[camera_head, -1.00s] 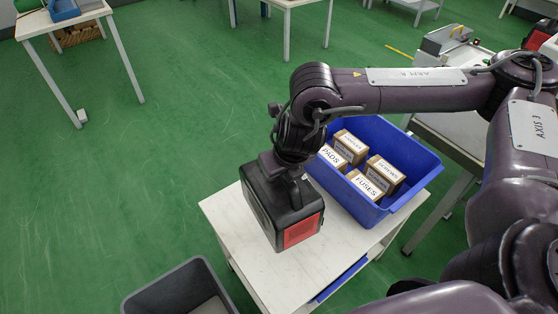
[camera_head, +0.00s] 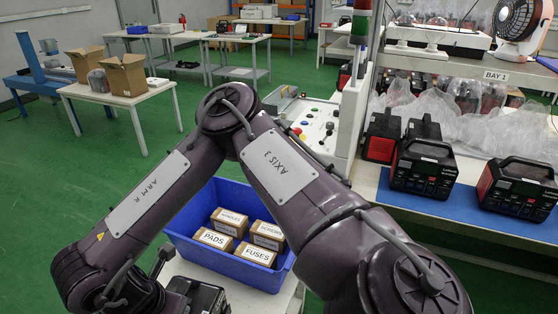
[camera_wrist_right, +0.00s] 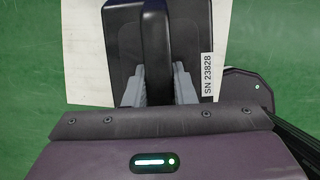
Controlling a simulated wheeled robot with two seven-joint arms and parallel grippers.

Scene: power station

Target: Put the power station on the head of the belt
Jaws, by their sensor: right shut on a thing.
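My right gripper (camera_wrist_right: 158,88) is shut on the handle (camera_wrist_right: 156,45) of a black power station, with one grey finger on each side. In the head view only part of this power station (camera_head: 205,296) shows at the bottom edge, by the white table; I cannot tell whether it touches the tabletop. A label reading SN 23828 is on its top. More black-and-red power stations (camera_head: 424,168) (camera_head: 515,188) (camera_head: 382,135) stand at the right, on or behind a long blue surface (camera_head: 455,212). I cannot tell whether that surface is the belt. My left gripper is not in view.
A blue bin (camera_head: 192,243) with boxes labelled PADS and FUSES stands close by. A grey control panel (camera_head: 325,125) with coloured buttons is beyond it. Clear plastic wrap (camera_head: 480,115) and a BAY 1 shelf (camera_head: 470,68) are at the right. Green floor (camera_head: 60,185) is open at left.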

